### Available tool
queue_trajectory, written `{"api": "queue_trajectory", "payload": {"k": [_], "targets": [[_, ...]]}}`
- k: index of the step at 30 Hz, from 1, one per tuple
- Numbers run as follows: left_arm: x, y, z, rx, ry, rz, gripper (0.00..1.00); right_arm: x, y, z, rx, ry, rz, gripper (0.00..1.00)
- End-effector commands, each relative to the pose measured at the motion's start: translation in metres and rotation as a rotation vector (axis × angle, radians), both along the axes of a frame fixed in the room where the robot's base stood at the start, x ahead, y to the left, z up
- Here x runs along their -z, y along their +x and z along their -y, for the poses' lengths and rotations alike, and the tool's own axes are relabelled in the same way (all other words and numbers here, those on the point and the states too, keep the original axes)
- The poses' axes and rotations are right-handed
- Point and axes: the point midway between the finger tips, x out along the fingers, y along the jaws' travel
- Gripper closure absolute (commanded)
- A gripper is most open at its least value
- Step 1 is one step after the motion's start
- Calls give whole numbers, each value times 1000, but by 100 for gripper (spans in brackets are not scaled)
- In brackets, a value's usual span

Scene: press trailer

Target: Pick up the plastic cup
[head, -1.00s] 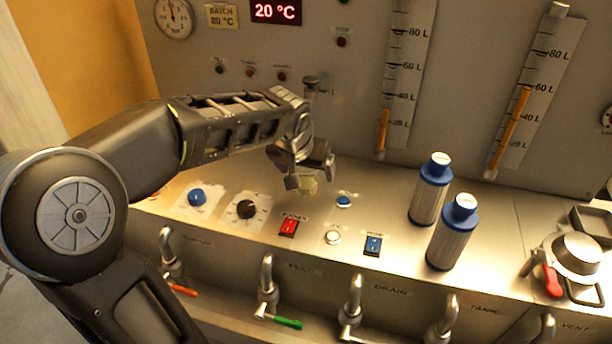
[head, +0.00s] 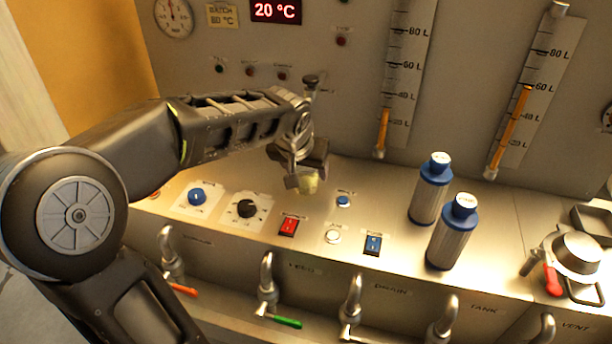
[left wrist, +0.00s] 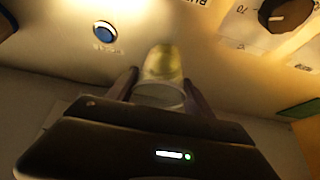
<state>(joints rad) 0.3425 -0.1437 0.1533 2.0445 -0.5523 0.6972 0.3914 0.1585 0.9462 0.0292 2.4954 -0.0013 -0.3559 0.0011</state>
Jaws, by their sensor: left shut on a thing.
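The plastic cup (head: 309,183) is small, pale yellowish and translucent. It is between the fingers of my left gripper (head: 305,178), over the metal panel behind the red switch. In the left wrist view the cup (left wrist: 161,72) sits between the two fingers of the left gripper (left wrist: 160,88), which is shut on it. In the head view the gripper hides part of the cup. Whether the cup's bottom touches the panel is hard to tell. My right gripper is in neither view.
A black knob (head: 246,208), red switch (head: 289,227), blue button (head: 343,201) and blue switch (head: 373,244) lie around the cup. Two blue-capped bottles (head: 431,188) (head: 453,232) stand to the right. Taps (head: 267,285) line the front. The gauge wall (head: 350,75) rises behind.

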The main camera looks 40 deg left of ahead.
Motion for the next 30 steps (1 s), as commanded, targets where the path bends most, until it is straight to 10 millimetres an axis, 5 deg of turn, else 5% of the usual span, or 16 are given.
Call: {"api": "queue_trajectory", "payload": {"k": [10, 30], "targets": [[0, 0, 0, 0, 0, 0, 89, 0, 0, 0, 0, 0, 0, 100], [-11, -7, 2, 0, 1, 2, 89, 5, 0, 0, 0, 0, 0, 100]]}}
